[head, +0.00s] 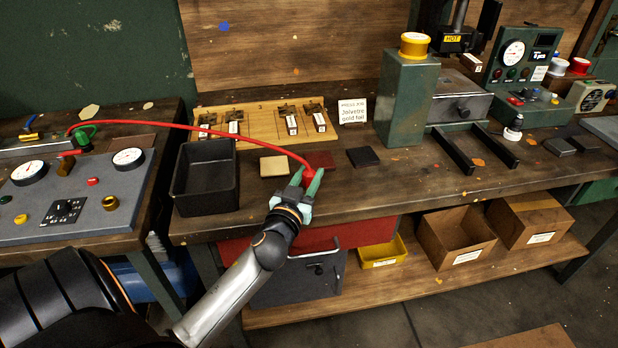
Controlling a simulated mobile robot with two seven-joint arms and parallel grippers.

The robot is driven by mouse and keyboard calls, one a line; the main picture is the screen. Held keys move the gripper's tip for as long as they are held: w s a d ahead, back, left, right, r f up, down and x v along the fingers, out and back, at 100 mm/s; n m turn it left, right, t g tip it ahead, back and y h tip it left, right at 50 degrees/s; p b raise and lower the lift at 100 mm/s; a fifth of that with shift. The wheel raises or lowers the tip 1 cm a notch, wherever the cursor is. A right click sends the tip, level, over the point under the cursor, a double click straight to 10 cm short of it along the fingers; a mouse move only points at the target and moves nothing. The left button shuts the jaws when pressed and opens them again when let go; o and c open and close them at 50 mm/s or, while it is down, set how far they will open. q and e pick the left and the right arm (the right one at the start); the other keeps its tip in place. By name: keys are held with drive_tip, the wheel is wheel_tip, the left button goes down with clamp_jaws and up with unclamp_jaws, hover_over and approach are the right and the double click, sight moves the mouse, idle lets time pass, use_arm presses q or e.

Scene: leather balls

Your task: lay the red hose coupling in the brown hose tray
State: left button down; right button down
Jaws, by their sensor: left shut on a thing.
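My left gripper (307,180) is shut on the red hose coupling (309,172), at the end of the red hose (200,128). It holds the coupling over the front part of the middle bench, just in front of a dark red flat square. The hose arches left over the black bin to a green fitting (84,135) on the left bench. A flat brown piece (134,143) lies behind the grey gauge panel, partly hidden; I cannot tell for sure whether it is the brown hose tray. My right gripper is out of view.
A deep black bin (206,183) stands left of my gripper. Cream (273,166), dark red (322,160) and black (362,157) squares lie on the bench. A wooden board (262,121) is behind, a green press (404,100) to the right.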

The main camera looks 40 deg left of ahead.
use_arm(q)
drive_tip(key=c, duration=1)
unclamp_jaws()
drive_tip(key=shift+f, duration=0.15)
drive_tip(key=shift+c, duration=0.2)
drive_tip(key=o, duration=0.5)
drive_tip(key=shift+c, duration=0.2)
